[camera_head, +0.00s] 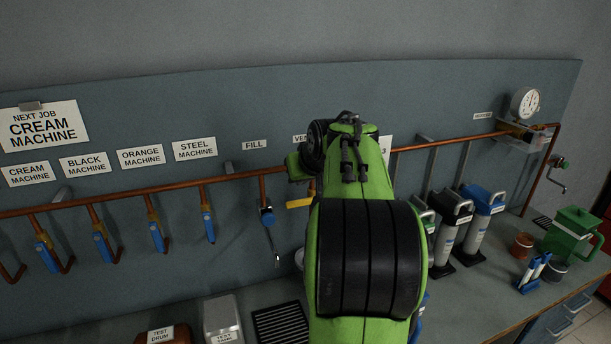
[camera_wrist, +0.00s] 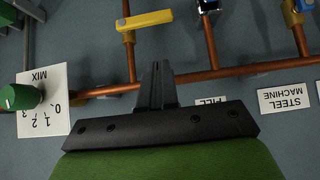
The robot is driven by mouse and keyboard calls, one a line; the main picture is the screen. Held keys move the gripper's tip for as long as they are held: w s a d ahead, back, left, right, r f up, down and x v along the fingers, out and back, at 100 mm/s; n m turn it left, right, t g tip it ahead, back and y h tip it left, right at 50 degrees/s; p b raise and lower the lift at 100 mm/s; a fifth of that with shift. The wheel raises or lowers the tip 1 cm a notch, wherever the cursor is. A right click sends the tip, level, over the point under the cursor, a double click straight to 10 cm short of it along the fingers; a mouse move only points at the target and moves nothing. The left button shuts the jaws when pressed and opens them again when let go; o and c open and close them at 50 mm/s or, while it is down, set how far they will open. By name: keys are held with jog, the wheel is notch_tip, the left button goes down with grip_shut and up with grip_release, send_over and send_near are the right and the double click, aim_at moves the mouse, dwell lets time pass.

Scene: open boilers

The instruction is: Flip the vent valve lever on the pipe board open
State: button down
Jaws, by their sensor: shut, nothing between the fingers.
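The vent valve has a yellow lever (camera_head: 299,202) that sticks out left of my arm in the head view, under the partly covered VENT label (camera_head: 300,138). In the wrist view, which is upside down, the yellow lever (camera_wrist: 148,19) lies roughly crosswise to its copper branch pipe (camera_wrist: 129,62). My gripper (camera_wrist: 162,68) is shut and empty. Its fingertips appear just short of the lever in the picture, beside the branch and over the main pipe; I see no contact. In the head view my green arm hides the fingers and part of the valve.
The main copper pipe (camera_head: 180,188) runs along the board, with several blue-handled valves (camera_head: 208,226) at left. A MIX dial (camera_wrist: 19,97) is beside my gripper in the wrist view.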

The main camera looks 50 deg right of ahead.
aim_at(302, 202)
notch_tip(302, 202, down, 7)
jog(key=w+d, duration=0.1)
jog(key=w, duration=0.1)
jog(key=shift+w+d, duration=0.2)
jog(key=shift+w, duration=0.1)
jog(key=shift+w+a+f+b, duration=0.1)
jog(key=shift+a+f+b, duration=0.05)
jog(key=shift+b, duration=0.5)
